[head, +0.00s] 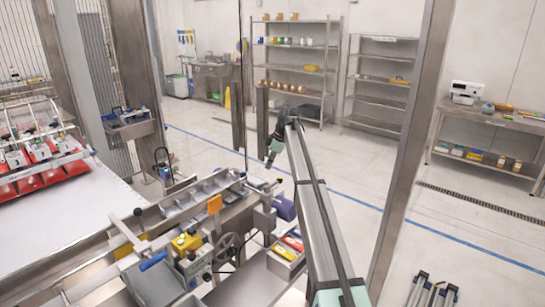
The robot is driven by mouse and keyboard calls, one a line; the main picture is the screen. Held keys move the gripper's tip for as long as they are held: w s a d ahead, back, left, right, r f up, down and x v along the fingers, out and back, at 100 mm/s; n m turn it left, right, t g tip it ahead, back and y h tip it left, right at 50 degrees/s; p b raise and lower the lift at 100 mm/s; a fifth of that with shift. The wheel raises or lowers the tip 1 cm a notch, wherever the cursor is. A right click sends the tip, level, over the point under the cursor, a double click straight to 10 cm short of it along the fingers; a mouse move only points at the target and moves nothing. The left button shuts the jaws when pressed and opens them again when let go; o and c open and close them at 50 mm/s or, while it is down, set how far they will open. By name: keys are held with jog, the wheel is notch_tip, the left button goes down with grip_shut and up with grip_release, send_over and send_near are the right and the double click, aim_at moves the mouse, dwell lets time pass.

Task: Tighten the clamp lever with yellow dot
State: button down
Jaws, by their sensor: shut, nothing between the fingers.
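No yellow dot on a clamp lever can be made out in the head view. A lever with a blue handle (153,261) sits at the front left of the metal machine (225,215), and a lever with a black knob (138,211) stands behind it. I cannot tell whether either is the clamp lever. My gripper (269,163) is small and dark at the far end of my arm, pointing down. It looks shut and empty, beyond the machine's right end and apart from it.
The machine carries a yellow block (187,242), a handwheel (226,244) and an orange tag (214,204). A bin with red and yellow items (289,246) is at its right. A steel post (408,150) stands right of my arm. Floor (360,190) is open behind; shelves (295,65) line the wall.

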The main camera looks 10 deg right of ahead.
aim_at(274, 184)
jog(key=f+p, duration=0.1)
jog(key=d+f+p, duration=0.1)
jog(key=f, duration=0.1)
jog(key=d+f+p, duration=0.1)
jog(key=f, duration=0.1)
jog(key=shift+s+f, duration=0.2)
jog(key=shift+s, duration=0.1)
jog(key=shift+d, duration=0.2)
